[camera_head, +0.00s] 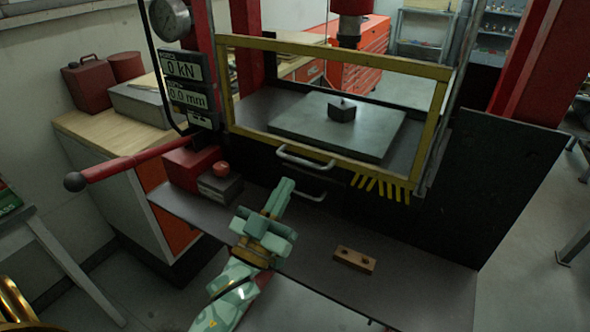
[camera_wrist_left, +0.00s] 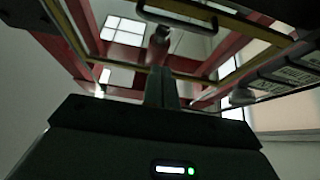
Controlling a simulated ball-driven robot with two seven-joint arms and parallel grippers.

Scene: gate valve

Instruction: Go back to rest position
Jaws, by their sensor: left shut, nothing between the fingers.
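My left gripper (camera_head: 284,190) is pale green in the head view and reaches over the dark front shelf (camera_head: 420,290), just below the guard's handle. Its fingers are together with nothing between them. In the left wrist view the closed fingers (camera_wrist_left: 161,88) point up toward the yellow-framed guard and red press frame. I cannot tell from the head view whether the fingertips touch anything. My right gripper is not in view.
A press has a yellow guard frame (camera_head: 335,52) with a metal handle (camera_head: 305,157). A dark block (camera_head: 342,110) sits on the grey plate (camera_head: 300,128). A red lever (camera_head: 135,160) juts left. A brown block (camera_head: 354,259) lies on the shelf, right of my gripper.

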